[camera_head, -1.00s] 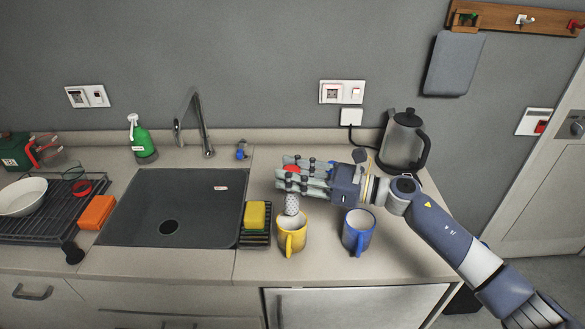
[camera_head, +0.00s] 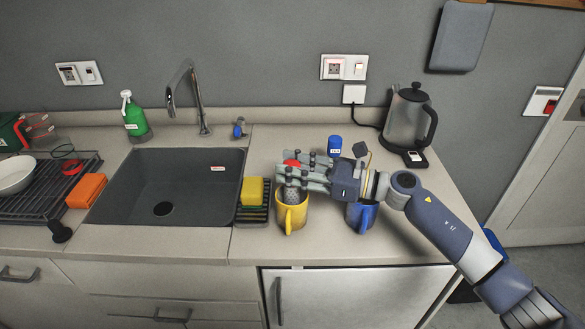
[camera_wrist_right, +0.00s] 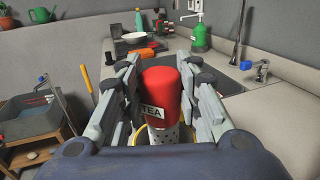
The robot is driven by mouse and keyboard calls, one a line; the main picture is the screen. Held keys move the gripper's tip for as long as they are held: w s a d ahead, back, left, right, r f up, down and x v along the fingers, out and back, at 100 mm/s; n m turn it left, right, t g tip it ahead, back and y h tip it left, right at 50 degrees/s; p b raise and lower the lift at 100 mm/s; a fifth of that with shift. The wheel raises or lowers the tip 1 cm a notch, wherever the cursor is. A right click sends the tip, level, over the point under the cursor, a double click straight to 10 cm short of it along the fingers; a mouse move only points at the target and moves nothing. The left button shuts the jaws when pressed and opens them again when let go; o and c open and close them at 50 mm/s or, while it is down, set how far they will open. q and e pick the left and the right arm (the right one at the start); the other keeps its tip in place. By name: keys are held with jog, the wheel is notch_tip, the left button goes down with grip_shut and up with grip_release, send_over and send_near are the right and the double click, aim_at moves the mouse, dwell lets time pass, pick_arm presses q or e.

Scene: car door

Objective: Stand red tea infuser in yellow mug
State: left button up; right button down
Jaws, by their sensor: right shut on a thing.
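The red tea infuser (camera_wrist_right: 163,92) has a red top with a TEA label and a perforated metal lower part. In the head view its red top (camera_head: 292,163) shows between my fingers. My right gripper (camera_head: 296,176) is shut on it from the right and holds it upright over the yellow mug (camera_head: 292,217). The perforated part reaches down to the mug's mouth, and its lower end is hidden inside or behind the rim. In the right wrist view the yellow rim (camera_wrist_right: 125,158) shows below the infuser. My left gripper is not in view.
A blue mug (camera_head: 362,216) stands right of the yellow mug, partly under my wrist. A yellow sponge (camera_head: 252,191) in a dark rack is close on the left, beside the sink (camera_head: 165,187). A blue-topped object (camera_head: 334,145) and a kettle (camera_head: 409,115) stand behind.

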jog(key=shift+f, duration=0.35)
jog(key=c, duration=1.1)
grip_release()
jog(key=shift+d, duration=0.1)
jog(key=v, duration=1.2)
